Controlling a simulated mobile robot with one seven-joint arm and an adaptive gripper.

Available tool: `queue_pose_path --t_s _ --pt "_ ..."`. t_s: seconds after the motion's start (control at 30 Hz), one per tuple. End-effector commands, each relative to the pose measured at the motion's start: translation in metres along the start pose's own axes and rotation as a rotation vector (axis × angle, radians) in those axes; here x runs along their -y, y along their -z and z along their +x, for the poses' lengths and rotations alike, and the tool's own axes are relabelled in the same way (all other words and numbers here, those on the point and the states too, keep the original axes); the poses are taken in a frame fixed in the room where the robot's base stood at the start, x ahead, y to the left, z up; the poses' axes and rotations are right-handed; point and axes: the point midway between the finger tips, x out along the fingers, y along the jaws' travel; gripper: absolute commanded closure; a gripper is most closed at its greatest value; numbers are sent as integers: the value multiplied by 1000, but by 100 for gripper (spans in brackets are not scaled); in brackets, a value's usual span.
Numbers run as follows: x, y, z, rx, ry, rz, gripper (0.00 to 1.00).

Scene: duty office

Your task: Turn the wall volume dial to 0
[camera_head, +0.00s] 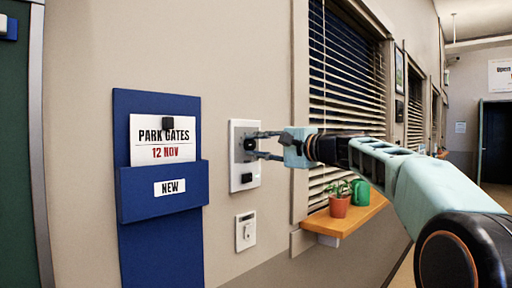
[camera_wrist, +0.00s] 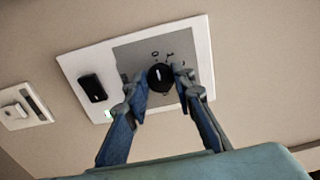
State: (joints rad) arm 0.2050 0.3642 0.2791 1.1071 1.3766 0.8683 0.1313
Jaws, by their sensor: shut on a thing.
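The black round volume dial (camera_head: 249,145) sits on a white wall plate (camera_head: 235,184) with a grey panel around the dial. In the wrist view the dial (camera_wrist: 160,78) carries a pale pointer line, pointing roughly up in the picture toward small dark marks, one looking like a 0. The marks are too small to read surely. My gripper (camera_head: 256,145) reaches the plate from the right. In the wrist view my gripper (camera_wrist: 162,82) has one finger on each side of the dial and is shut on it. The fingers hide part of the panel.
A black switch (camera_wrist: 92,88) is on the same plate. A smaller white wall switch (camera_head: 245,231) is below it. A blue notice holder (camera_head: 161,236) hangs left. A wooden sill (camera_head: 347,220) with a potted plant (camera_head: 340,200) and green can (camera_head: 361,191) lies below my arm.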

Motion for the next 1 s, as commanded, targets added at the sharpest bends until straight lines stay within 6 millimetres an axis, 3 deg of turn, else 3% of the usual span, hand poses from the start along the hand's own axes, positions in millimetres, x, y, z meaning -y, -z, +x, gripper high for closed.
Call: queue_pose_path --t_s 0.1,0.13,0.27,0.67,1.0 --pt "0 0 0 0 -1 -1 100" --pt "0 0 0 0 -1 -1 75" --pt "0 0 0 0 -1 -1 60" --pt "0 1 -8 -3 -1 0 59" --pt "0 1 -76 -6 -1 -1 59"
